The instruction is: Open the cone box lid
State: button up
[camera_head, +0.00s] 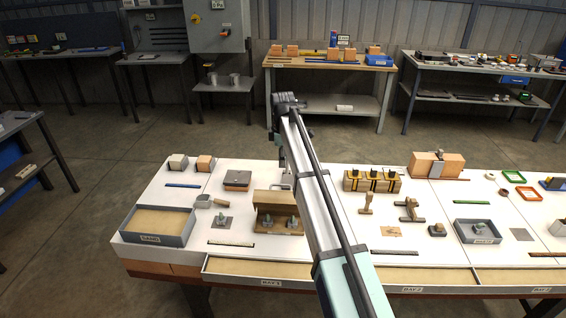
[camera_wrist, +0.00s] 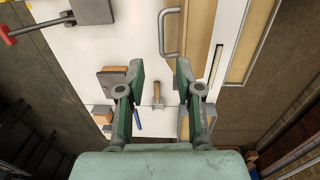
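My gripper (camera_wrist: 160,68) is open and empty in the wrist view, its two green fingers well apart above the table. A wooden panel (camera_wrist: 197,32) with a grey U-shaped handle (camera_wrist: 162,32) lies beyond the fingertips, at the top of that view. It appears to be the top of the brown box (camera_head: 268,197) left of my arm in the head view, likely the cone box; its lid looks shut. Two grey cone-like pieces (camera_head: 265,221) stand at its front. My gripper is apart from the handle. In the head view my arm hides the gripper's fingers.
A grey tray (camera_head: 131,228) stands at the table's left end.

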jog(key=t+b, duration=0.1)
jog(key=b, duration=0.3)
send_near(286, 186)
jog(key=f+p, duration=0.1)
jog(key=f, duration=0.1)
jog(key=w+f+p, duration=0.1)
jog(key=f+p, duration=0.1)
jog(key=f, duration=0.1)
jog(key=f+p, duration=0.1)
jog(key=f, duration=0.1)
jog(key=shift+w+f+p, duration=0.2)
jog(key=shift+f+p, duration=0.1)
jog(key=shift+f, duration=0.05)
dwell(0.4)
grip_shut()
